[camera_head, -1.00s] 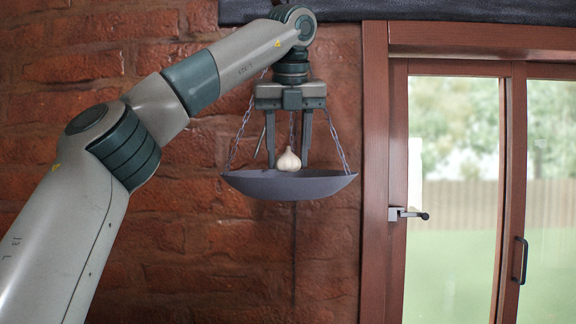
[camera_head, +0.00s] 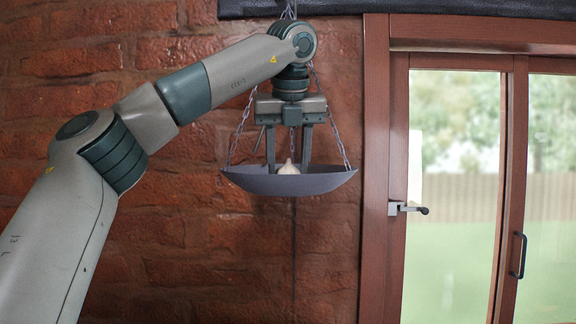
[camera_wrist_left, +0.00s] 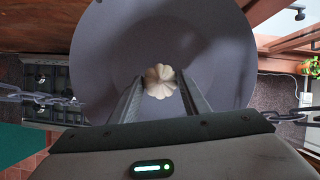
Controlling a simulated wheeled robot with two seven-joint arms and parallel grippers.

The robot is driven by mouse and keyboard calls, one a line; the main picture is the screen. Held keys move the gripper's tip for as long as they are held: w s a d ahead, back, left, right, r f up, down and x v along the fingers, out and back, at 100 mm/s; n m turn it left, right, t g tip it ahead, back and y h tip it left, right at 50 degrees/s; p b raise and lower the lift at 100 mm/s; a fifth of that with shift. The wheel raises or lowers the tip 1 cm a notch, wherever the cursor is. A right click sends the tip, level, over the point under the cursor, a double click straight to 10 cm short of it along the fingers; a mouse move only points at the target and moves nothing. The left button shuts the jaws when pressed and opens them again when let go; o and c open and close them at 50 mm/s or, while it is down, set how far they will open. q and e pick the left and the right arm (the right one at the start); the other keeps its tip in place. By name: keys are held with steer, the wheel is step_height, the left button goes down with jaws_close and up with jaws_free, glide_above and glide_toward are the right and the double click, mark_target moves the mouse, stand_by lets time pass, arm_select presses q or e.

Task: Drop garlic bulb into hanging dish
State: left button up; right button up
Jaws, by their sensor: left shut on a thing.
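The white garlic bulb (camera_head: 288,168) is inside the hanging dish, with only its top showing above the near rim. The grey hanging dish (camera_head: 290,184) hangs level on chains in front of the brick wall. My left gripper (camera_head: 289,166) points straight down into the dish between the chains, its fingertips partly behind the rim. In the left wrist view the garlic bulb (camera_wrist_left: 160,82) sits between the fingertips of my left gripper (camera_wrist_left: 160,88), with the dish (camera_wrist_left: 100,55) below it. The gripper is shut on the bulb. Whether the bulb touches the dish floor is hidden. My right gripper is not in view.
The chains (camera_head: 240,128) rise close on both sides of my left gripper. A wooden door frame (camera_head: 376,180) with a glass door stands right of the dish, its handle (camera_head: 408,208) sticking out. Below the dish the wall is clear.

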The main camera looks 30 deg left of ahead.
mark_target(288, 161)
arm_select(q)
steer(key=shift+f, duration=0.3)
steer(key=o, duration=1)
steer(key=shift+r, duration=0.25)
steer(key=shift+r+p, duration=0.45)
steer(key=shift+p, duration=0.1)
steer(key=b+v, duration=0.2)
steer(key=v, duration=0.2)
steer(key=shift+d, duration=0.1)
steer(key=v, duration=0.8)
